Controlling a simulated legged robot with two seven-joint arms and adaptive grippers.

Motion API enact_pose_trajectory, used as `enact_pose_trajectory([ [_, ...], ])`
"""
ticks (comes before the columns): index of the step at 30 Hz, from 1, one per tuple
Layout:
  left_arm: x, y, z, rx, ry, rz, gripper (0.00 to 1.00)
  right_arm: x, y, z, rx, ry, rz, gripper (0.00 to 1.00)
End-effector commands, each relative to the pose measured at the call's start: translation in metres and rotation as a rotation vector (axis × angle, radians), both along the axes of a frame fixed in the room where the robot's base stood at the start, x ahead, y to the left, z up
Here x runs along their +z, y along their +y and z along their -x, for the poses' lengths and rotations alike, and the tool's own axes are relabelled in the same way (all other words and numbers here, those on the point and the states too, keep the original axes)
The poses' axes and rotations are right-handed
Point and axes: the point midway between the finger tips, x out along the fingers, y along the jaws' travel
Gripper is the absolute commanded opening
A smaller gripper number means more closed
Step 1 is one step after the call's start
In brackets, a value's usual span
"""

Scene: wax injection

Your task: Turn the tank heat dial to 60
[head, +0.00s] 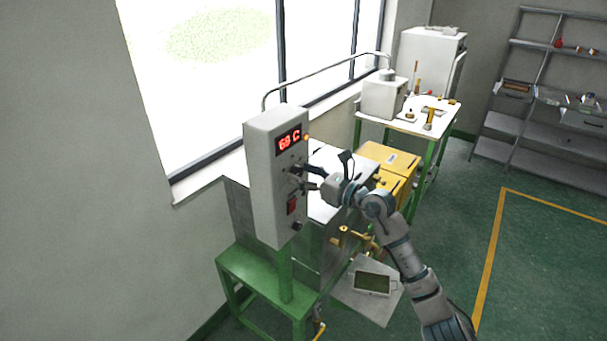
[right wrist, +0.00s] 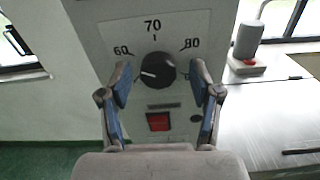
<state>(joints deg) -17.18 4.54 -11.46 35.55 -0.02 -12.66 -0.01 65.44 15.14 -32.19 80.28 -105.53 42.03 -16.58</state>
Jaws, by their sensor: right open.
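The tank heat dial (right wrist: 158,70) is a round black knob on the grey control box (head: 268,190), with marks 60, 70 and 80 around it. Its white pointer line points left, on the 60 side, slightly below the 60 mark. The red display (head: 289,141) on the box seems to read 60 C; its second digit is blurred. My right gripper (right wrist: 160,88) is open, with one blue-padded finger on each side of the dial and gaps between pads and knob. In the head view my right gripper (head: 306,178) is at the box's front face and partly hides the dial.
A red switch (right wrist: 158,122) sits below the dial. The box stands on a green stand (head: 265,278). A bench with a white machine (head: 384,97), yellow cabinets (head: 388,158) and a grey shelf (head: 540,95) stand behind. The green floor at right is clear.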

Motion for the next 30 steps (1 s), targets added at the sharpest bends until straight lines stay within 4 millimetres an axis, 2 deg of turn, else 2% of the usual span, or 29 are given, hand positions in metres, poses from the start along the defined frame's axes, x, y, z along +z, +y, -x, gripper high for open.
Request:
enact_pose_trajectory([
  [1,0.000,0.000,0.000,0.000,0.000,0.000,0.00,0.000,0.000,0.000,0.000,0.000,0.000,0.59],
  [6,0.000,-0.001,0.000,0.000,-0.001,0.001,0.00,0.000,0.000,0.000,0.000,0.000,0.000,0.16],
  [8,0.000,-0.001,0.000,0.000,-0.001,0.001,0.00,0.000,0.000,0.000,-0.001,0.000,0.000,0.04],
  [11,0.001,-0.001,0.000,0.000,-0.001,0.001,0.00,0.000,0.000,-0.001,-0.001,0.002,-0.001,0.04],
  [16,0.013,-0.001,-0.002,0.000,-0.004,0.001,0.00,0.003,-0.001,-0.001,-0.002,0.056,-0.042,0.04],
  [23,0.011,-0.001,-0.002,0.000,-0.003,0.001,0.00,0.000,-0.001,-0.002,-0.002,0.064,-0.049,0.04],
  [24,0.011,-0.001,-0.002,0.000,-0.004,0.001,0.00,0.000,-0.001,-0.002,-0.002,0.064,-0.049,0.43],
  [27,0.011,-0.001,-0.002,0.000,-0.003,0.001,0.00,0.000,-0.001,-0.001,-0.002,0.064,-0.049,0.64],
  [30,0.011,0.000,-0.002,0.000,-0.003,0.001,0.00,0.000,-0.001,-0.001,-0.001,0.064,-0.048,0.64],
])
